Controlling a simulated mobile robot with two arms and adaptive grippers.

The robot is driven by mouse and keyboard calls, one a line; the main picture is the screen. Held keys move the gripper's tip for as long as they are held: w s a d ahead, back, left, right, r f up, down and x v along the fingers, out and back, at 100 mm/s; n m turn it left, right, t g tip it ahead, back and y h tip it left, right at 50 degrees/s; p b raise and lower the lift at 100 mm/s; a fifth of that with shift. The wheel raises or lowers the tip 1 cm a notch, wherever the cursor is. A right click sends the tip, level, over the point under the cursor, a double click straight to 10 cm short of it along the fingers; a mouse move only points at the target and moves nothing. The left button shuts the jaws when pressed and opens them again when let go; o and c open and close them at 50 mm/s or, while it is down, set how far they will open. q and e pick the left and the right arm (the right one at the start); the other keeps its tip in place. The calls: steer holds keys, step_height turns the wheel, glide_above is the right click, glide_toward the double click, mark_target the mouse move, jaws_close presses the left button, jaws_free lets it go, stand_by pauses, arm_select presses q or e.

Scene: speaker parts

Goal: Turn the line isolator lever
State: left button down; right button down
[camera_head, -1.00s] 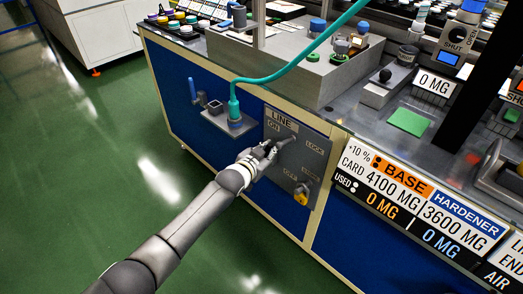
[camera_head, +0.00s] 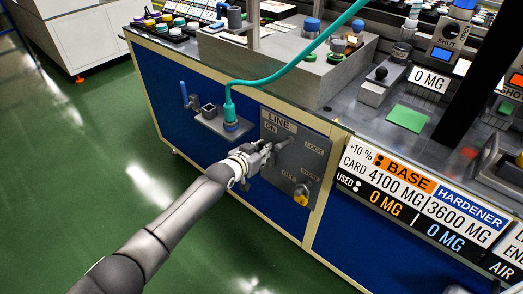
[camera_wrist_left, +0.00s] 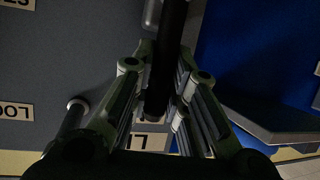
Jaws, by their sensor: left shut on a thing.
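The grey line isolator panel (camera_head: 316,166) is on the blue front of the bench, with "LINE", "ON", "LOCK" and "OFF" labels. In the left wrist view, a dark bar (camera_wrist_left: 168,60), apparently the lever, runs between the two fingers (camera_wrist_left: 158,105). A yellow padlock (camera_head: 301,199) hangs at the panel's lower right. My right gripper is not in view.
A socket bracket (camera_head: 208,118) with a teal hose (camera_head: 275,80) sticks out left of the panel. A blue-handled valve (camera_head: 184,95) is beside it. A sign board (camera_head: 400,195) is at right. The green floor at left is clear.

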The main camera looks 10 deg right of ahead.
arm_select(q)
steer(key=c, duration=1.4)
jaws_free()
steer(key=shift+a, duration=0.1)
steer(key=shift+s+a, duration=0.1)
steer(key=shift+s, duration=0.1)
steer(key=v, duration=1.1)
steer(key=shift+s+a+r, duration=0.15)
steer(key=shift+a, duration=0.05)
